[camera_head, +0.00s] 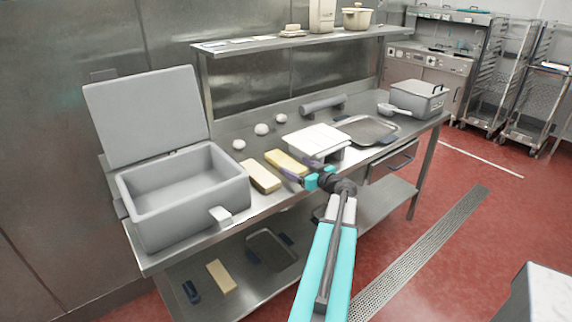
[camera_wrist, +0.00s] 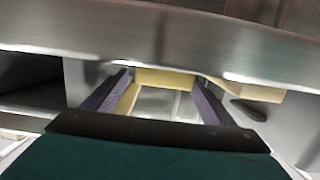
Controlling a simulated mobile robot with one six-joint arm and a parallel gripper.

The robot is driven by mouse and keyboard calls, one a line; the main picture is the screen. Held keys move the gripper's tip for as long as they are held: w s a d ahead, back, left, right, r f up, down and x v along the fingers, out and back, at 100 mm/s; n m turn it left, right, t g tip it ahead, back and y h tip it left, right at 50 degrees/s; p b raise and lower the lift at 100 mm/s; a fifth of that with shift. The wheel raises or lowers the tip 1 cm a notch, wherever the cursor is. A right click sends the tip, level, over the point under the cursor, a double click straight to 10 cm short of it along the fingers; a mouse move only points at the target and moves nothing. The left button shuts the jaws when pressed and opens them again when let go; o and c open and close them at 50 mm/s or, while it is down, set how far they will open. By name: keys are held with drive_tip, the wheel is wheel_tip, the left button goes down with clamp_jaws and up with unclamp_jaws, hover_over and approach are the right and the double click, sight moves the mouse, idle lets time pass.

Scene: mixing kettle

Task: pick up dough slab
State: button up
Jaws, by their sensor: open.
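Two pale yellow dough slabs lie side by side near the front edge of the steel table in the head view, a left one (camera_head: 260,176) and a right one (camera_head: 284,161). My gripper (camera_head: 302,169) is open, just right of the right slab and close to it. In the wrist view, my gripper's two purple-grey fingers (camera_wrist: 156,95) are spread apart. A yellow block (camera_wrist: 165,79) shows at the gap between them, and another (camera_wrist: 245,91) lies to its right. Contact cannot be told.
A grey open-lidded bin (camera_head: 190,190) stands left of the slabs. A white scale-like box (camera_head: 318,140) is close behind my gripper. Several white balls (camera_head: 261,129) lie behind the slabs. A tray (camera_head: 367,130) lies right. Another yellow block (camera_head: 221,276) is on the lower shelf.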

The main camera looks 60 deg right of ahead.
sight(286, 161)
drive_tip(key=shift+p+x, duration=0.75)
drive_tip(key=shift+x, duration=0.35)
drive_tip(key=shift+p+x, duration=0.55)
drive_tip(key=shift+x, duration=0.8)
drive_tip(key=shift+r, duration=0.1)
drive_tip(key=c, duration=1.5)
drive_tip(key=shift+w+a+r, duration=0.1)
drive_tip(key=shift+c, duration=0.2)
